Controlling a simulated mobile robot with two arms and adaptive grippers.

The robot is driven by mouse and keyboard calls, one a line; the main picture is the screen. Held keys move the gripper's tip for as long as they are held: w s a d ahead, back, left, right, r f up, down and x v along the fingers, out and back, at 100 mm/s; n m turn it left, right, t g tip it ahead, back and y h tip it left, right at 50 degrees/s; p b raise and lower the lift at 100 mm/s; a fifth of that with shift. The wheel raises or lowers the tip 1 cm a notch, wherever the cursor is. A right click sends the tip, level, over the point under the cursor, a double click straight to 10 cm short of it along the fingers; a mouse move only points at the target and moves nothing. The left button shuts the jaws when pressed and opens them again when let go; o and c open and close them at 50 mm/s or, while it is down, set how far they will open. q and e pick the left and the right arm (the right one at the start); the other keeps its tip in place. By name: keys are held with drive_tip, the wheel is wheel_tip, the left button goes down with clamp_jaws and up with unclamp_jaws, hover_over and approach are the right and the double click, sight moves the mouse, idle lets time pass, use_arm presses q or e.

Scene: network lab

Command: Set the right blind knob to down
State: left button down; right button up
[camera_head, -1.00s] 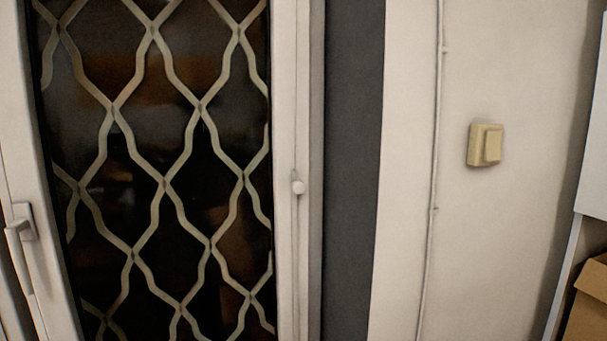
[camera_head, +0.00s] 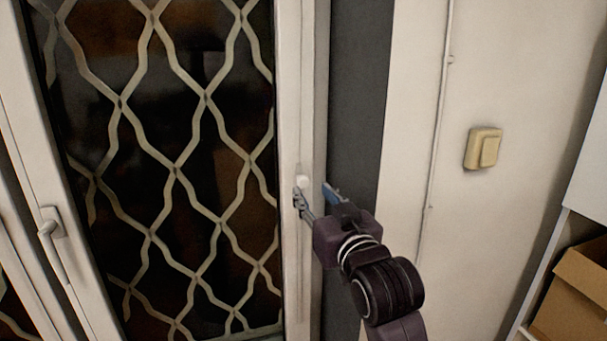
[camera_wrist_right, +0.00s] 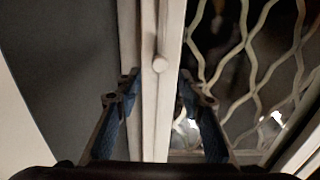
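The right blind knob (camera_head: 302,181) is a small round white knob on a thin vertical track on the white window frame, right of the barred glass. My right gripper (camera_head: 316,190) is open just below and in front of the knob, with its fingers apart. In the right wrist view the knob (camera_wrist_right: 160,63) sits ahead of the open fingers of the right gripper (camera_wrist_right: 157,88), roughly midway between them. The fingers do not appear to touch it. My left gripper is not in any view.
A window handle (camera_head: 50,229) is on the left frame. A dark grey strip (camera_head: 358,100) runs beside the window. A beige light switch (camera_head: 483,148) and a thin cable (camera_head: 440,130) are on the wall. A cardboard box (camera_head: 575,295) sits on a shelf at lower right.

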sight(305, 184)
drive_tip(key=p+x, duration=0.2)
drive_tip(key=x, duration=0.4)
drive_tip(key=shift+w+a+p, duration=0.1)
drive_tip(key=shift+w+p, duration=0.25)
drive_tip(key=shift+w+a+f, duration=0.1)
drive_tip(key=shift+w+f, duration=0.05)
drive_tip(key=shift+w, duration=0.2)
clamp_jaws()
